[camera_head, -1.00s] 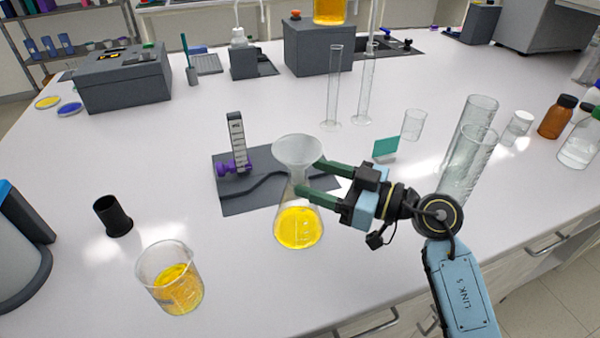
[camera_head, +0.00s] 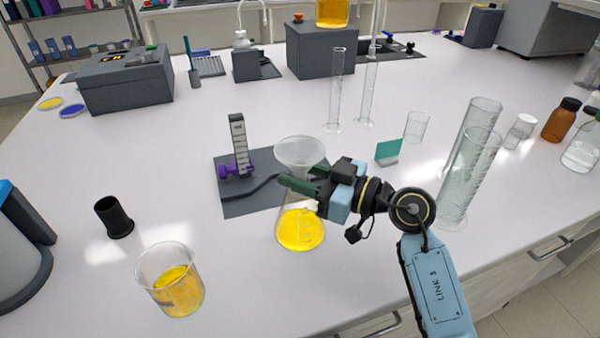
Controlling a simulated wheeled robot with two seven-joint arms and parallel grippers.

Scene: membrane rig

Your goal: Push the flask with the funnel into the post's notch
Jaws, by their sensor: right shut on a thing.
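The post (camera_head: 239,140) is grey with a marked scale and stands on the mat (camera_head: 240,205), left of and behind the flask. A purple clamp (camera_head: 235,170) is at its lower part. I cannot make out the notch. My left gripper is not in view.
A beaker of yellow liquid (camera_head: 172,285) stands front left, near a black cup (camera_head: 114,217). Tall glass cylinders (camera_head: 470,170) stand right of my arm. A small teal card (camera_head: 388,151) stands behind my gripper.

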